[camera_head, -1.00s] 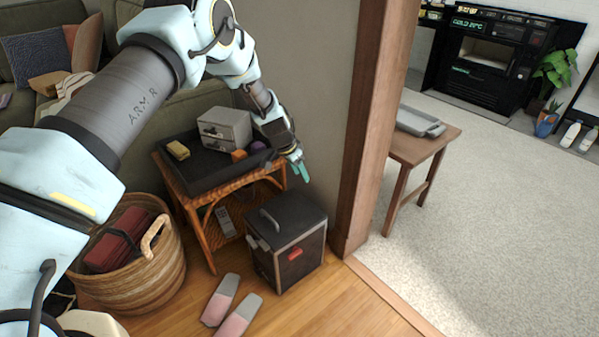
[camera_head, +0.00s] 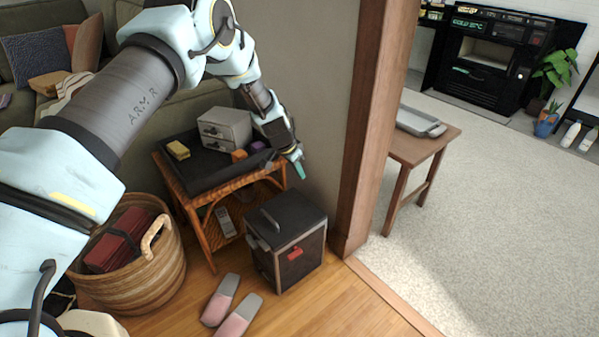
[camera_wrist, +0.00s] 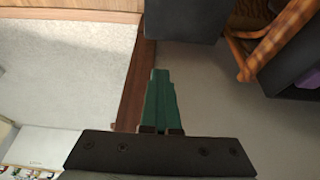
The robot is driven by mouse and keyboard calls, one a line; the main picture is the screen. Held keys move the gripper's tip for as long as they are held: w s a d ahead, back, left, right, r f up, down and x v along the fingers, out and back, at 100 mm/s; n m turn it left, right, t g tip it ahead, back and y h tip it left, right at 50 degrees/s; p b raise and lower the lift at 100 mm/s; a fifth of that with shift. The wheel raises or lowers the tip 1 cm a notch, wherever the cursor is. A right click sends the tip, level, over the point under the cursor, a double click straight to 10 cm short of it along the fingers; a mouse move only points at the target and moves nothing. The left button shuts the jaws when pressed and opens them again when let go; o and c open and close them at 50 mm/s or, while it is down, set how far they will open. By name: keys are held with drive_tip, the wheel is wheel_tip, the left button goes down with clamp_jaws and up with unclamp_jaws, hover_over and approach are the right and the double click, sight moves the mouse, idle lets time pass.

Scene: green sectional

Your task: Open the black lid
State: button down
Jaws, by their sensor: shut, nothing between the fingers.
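The black lid (camera_head: 291,217) is the top of a dark box (camera_head: 300,257) on the wooden floor, with a grey handle (camera_head: 270,220) on it. The lid lies closed on the box. My gripper (camera_head: 300,169) is above and behind the box in the head view, apart from the lid. Its green fingers (camera_wrist: 160,97) are together and empty in the wrist view. A dark surface at the top of the wrist view (camera_wrist: 185,20) appears to be part of the box.
A wicker side table (camera_head: 208,219) with a black tray (camera_head: 206,182) and small drawers (camera_head: 225,127) stands left of the box. A wooden post (camera_head: 367,140) rises at its right. A basket (camera_head: 140,275) and slippers (camera_head: 232,306) lie nearer.

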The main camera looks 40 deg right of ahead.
drive_tip(key=shift+c, duration=0.6)
unclamp_jaws()
drive_tip(key=v, duration=1)
drive_tip(key=shift+a+r, duration=0.25)
drive_tip(key=shift+r, duration=0.1)
